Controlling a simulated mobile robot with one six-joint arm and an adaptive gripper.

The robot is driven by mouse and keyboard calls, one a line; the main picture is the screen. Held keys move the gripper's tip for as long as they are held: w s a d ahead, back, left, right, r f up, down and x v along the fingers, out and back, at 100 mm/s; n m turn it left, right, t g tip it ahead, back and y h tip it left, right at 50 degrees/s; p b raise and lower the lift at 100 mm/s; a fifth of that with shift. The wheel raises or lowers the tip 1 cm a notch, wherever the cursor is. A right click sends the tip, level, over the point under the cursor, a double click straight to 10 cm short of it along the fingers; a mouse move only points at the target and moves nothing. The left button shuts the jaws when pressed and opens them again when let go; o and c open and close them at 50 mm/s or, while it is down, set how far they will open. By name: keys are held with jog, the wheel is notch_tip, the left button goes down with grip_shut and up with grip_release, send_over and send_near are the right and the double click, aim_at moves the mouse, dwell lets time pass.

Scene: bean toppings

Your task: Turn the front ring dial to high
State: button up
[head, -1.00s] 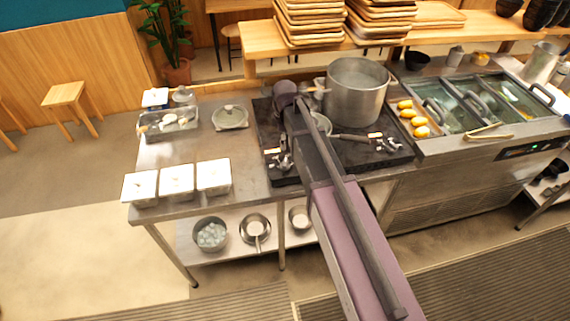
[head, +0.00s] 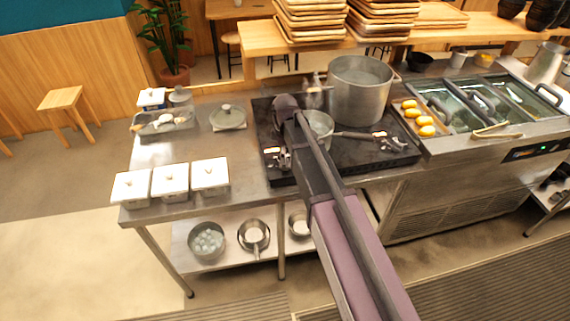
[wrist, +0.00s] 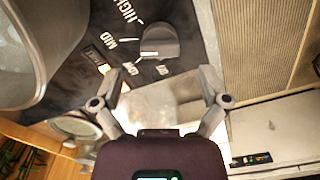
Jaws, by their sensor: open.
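In the wrist view a grey dial knob (wrist: 160,42) sits on the black stove panel, with white HIGH, MID and lower marks around it. Its exact setting is hard to read. My gripper (wrist: 160,76) is open and empty, its two fingers spread on either side below the knob in the picture, apart from it. In the head view the black stove (head: 345,148) has a dial at its front left (head: 278,158) and another at its front right (head: 388,142). My arm crosses in front of the stove and my gripper's fingers are not clear there.
A large steel pot (head: 360,92) stands on the back of the stove, and a smaller pot (head: 319,124) stands beside my arm. A pan handle (head: 352,135) reaches right across the stove. Lidded white containers (head: 170,180) stand on the left counter.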

jog(key=shift+f+b, duration=1.4)
jog(key=shift+f, duration=0.35)
jog(key=c, duration=1.2)
